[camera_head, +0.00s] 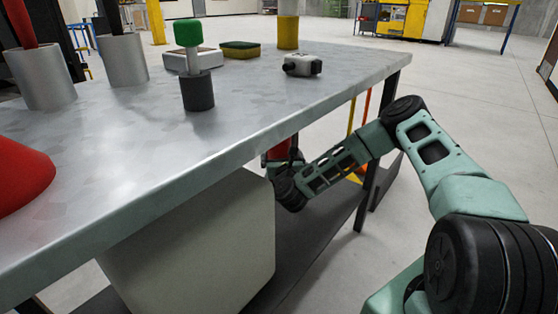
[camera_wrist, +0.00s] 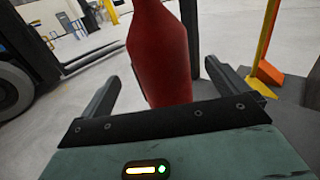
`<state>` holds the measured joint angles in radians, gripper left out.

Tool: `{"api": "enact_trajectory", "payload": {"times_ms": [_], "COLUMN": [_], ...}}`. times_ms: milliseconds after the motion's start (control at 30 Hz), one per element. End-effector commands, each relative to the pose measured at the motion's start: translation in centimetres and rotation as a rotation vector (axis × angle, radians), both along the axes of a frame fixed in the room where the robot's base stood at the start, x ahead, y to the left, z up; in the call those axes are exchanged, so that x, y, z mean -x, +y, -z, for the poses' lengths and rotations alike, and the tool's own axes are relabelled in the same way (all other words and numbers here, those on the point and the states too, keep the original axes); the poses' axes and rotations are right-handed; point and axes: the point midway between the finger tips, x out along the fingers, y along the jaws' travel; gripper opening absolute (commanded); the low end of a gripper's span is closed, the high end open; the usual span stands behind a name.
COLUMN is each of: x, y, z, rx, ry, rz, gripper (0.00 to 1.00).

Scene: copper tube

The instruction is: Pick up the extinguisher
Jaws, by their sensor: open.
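The red extinguisher (camera_wrist: 157,50) stands large in the wrist view, its rounded body narrowing toward the top of the picture. In the head view, part of the red extinguisher (camera_head: 284,151) shows below the table's edge, beside the end of my arm. My gripper (camera_wrist: 162,72) is open, with one dark finger on each side of the red body. The body lies between the fingers in the picture, and gaps show on both sides. Its lower end is hidden behind my gripper's palm. I cannot tell how deep it sits between the fingers.
The metal table (camera_head: 150,165) overhangs my arm's end. A pale box (camera_head: 195,245) stands under it. A table leg (camera_head: 368,185) is close to my arm. Orange and yellow pieces (camera_wrist: 262,65) stand right in the wrist view. A forklift (camera_wrist: 25,70) is at left, with open floor beyond.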

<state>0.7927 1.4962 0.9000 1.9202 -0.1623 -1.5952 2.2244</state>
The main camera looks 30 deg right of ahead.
Motion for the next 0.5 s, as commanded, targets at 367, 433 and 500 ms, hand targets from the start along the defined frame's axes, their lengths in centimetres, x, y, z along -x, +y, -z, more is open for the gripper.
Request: {"api": "enact_trajectory", "payload": {"times_ms": [367,433,500], "x": [-3.2,-4.0,-4.8], "y": [-1.6,-2.0,-2.3], "z": [0.3,0.2,0.1], "rx": [0.001,0.003,0.001], "ry": [-0.003,-0.003,-0.002], "rz": [0.0,0.0,0.0], "gripper": [0.99,0.99,0.99]}}
